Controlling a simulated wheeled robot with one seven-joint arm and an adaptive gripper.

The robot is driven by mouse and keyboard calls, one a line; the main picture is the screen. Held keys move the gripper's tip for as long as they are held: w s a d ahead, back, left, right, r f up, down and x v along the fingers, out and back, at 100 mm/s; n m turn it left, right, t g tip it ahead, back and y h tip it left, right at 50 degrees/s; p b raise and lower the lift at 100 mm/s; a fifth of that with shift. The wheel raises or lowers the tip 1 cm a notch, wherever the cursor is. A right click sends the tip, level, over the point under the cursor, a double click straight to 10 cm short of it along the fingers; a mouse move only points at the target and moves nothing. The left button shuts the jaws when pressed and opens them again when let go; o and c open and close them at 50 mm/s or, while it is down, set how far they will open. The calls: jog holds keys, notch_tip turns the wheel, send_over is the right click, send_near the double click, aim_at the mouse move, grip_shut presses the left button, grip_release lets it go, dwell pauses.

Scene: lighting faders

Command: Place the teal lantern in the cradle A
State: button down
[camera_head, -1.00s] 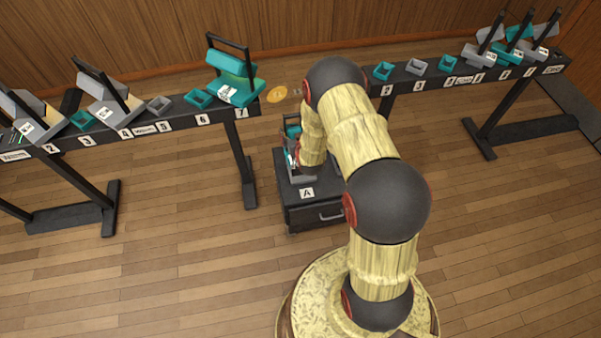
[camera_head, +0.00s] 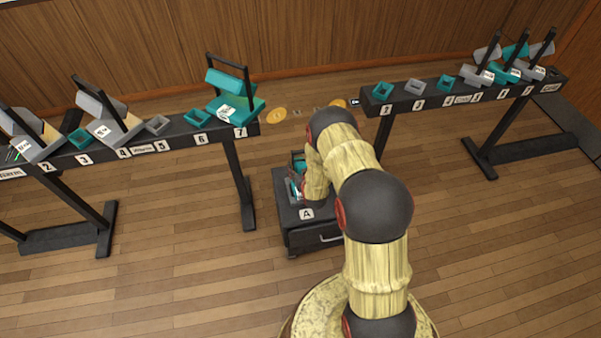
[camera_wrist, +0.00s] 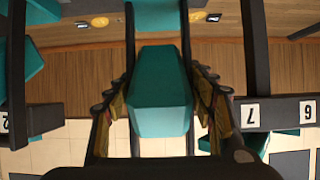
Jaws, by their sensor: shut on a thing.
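The teal lantern (camera_wrist: 160,90) is upright in the middle of the wrist view, between the two fingers of my gripper (camera_wrist: 162,112), which is shut on it. In the head view, a small teal part of the lantern (camera_head: 298,165) shows beside my wrist, over the dark cabinet with the white A label (camera_head: 306,214). Cradle A (camera_head: 294,193) shows only as a small grey patch there, and my arm hides most of it. I cannot tell whether the lantern touches the cradle.
A dark left rail (camera_head: 180,136) carries numbered places, grey lanterns, teal and grey cradles and another teal lantern (camera_head: 233,97) at place 7. A right rail (camera_head: 430,98) holds several more. Yellow discs (camera_head: 276,116) mark the floor between. Open floor lies in front.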

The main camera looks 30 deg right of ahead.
jog(key=shift+w+f+b, duration=0.1)
jog(key=shift+f+b, duration=0.25)
jog(key=shift+f, duration=1.15)
jog(key=c, duration=0.8)
grip_release()
jog(key=shift+f, duration=0.1)
jog(key=shift+o, duration=0.4)
